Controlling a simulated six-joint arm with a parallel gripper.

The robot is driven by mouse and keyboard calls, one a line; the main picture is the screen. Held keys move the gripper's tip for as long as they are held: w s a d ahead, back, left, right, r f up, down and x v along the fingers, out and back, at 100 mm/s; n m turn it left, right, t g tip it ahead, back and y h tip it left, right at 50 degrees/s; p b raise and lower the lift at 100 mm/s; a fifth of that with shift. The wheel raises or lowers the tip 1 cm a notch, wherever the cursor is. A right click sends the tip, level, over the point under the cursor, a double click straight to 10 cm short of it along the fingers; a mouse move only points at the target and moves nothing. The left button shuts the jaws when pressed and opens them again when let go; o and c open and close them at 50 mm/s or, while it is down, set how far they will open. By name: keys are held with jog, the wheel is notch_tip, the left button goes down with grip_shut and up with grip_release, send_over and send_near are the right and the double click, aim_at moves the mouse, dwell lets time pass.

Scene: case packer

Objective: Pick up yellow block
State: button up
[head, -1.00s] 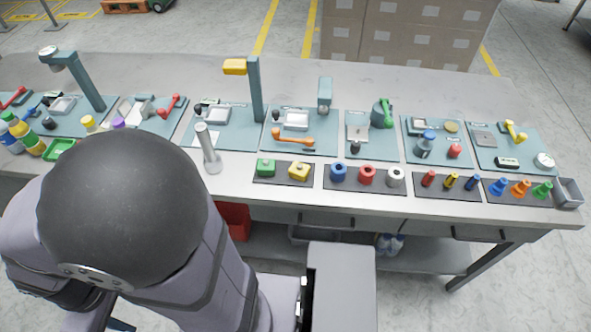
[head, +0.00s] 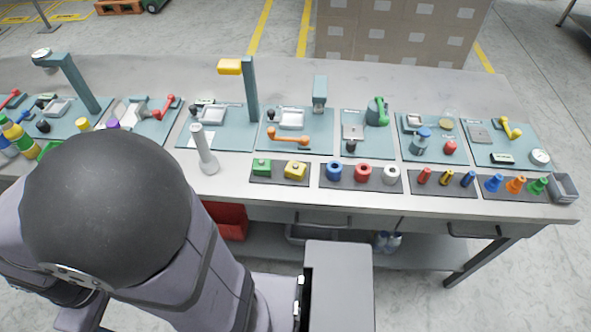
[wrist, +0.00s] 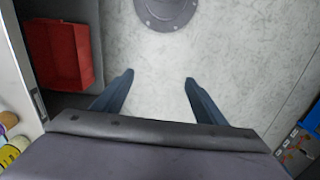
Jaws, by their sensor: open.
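The yellow block (head: 295,170) sits on a dark tray (head: 280,181) near the front edge of the bench, just right of a green block (head: 262,166). It has a small knob on top. My gripper does not show in the head view, where my arm fills the lower left. In the wrist view my gripper (wrist: 158,80) is open and empty, with its two dark fingers apart over the pale floor. The yellow block is not seen in the wrist view.
A grey post (head: 205,150) stands left of the green block. Rings in blue, red and white (head: 391,175) stand on the tray to the right. A red bin (wrist: 58,55) is below the bench. Teal fixture mats (head: 300,130) line the bench behind.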

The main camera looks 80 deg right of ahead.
jog(key=w+d+r+m+g, duration=0.1)
jog(key=w+d+m, duration=0.15)
jog(key=d, duration=0.55)
jog(key=w+d+r+m, duration=0.1)
jog(key=w+d+m, duration=0.15)
jog(key=d, duration=0.45)
jog(key=s+d+m+y, duration=0.2)
jog(key=s+d+m, duration=0.2)
jog(key=d, duration=1)
jog(key=m+t+y+p, duration=0.1)
jog(key=m+t+y, duration=0.15)
jog(key=m, duration=1.15)
send_near(296, 164)
jog(key=a, duration=0.1)
jog(key=shift+w+a+f+t+h+p, duration=0.15)
jog(key=shift+a+f+t+p, duration=0.1)
jog(key=shift+f, duration=0.45)
jog(key=shift+s+a+f+t+h+p, duration=0.1)
jog(key=shift+a+f+p, duration=0.1)
jog(key=shift+f, duration=0.55)
jog(key=shift+w, duration=0.1)
jog(key=shift+p+x, duration=1.3)
jog(key=shift+x, duration=1.25)
